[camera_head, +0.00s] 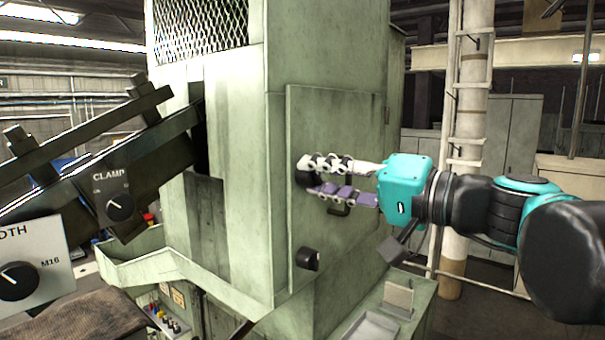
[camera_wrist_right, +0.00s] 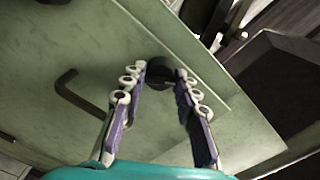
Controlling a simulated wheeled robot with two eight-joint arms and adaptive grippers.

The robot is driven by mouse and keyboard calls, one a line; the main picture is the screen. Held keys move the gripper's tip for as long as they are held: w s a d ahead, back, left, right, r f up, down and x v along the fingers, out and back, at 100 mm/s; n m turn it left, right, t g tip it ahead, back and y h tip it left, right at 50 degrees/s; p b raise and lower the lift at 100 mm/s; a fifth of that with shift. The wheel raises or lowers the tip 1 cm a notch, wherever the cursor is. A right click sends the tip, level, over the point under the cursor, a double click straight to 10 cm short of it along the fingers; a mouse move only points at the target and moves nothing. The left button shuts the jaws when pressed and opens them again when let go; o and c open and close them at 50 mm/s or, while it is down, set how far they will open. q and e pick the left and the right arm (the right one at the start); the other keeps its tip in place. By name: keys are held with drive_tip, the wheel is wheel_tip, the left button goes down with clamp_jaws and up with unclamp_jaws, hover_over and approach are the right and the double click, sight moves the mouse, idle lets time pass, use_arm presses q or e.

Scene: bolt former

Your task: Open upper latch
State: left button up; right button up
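The upper latch (camera_wrist_right: 160,74) is a dark round knob on the pale green door panel (camera_head: 360,120) of the machine. In the head view, my right gripper's fingers partly cover this latch. My right gripper (camera_head: 307,177) reaches in from the right. Its two fingers lie on either side of the knob, with the tips close against it. They look shut on it, and the gap between them matches the knob's width. A similar dark lower latch (camera_head: 307,259) sits lower on the same panel. My left gripper is not in view.
A bent dark handle (camera_head: 339,210) sticks out of the panel just below the gripper, and it shows left of the fingers in the wrist view (camera_wrist_right: 76,91). A control box marked CLAMP (camera_head: 115,203) is at the left. A pale pole (camera_head: 470,120) stands behind my right arm.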

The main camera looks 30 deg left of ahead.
clamp_jaws()
drive_tip(key=m+p, duration=0.1)
drive_tip(key=m, duration=0.2)
drive_tip(key=shift+r, duration=0.1)
drive_tip(key=m+p, duration=0.1)
drive_tip(key=m, duration=0.3)
drive_tip(key=shift+m, duration=0.4)
drive_tip(key=o, duration=1)
unclamp_jaws()
drive_tip(key=shift+o, duration=0.5)
drive_tip(key=shift+a, duration=0.2)
drive_tip(key=d, duration=0.8)
drive_tip(key=shift+s, duration=0.35)
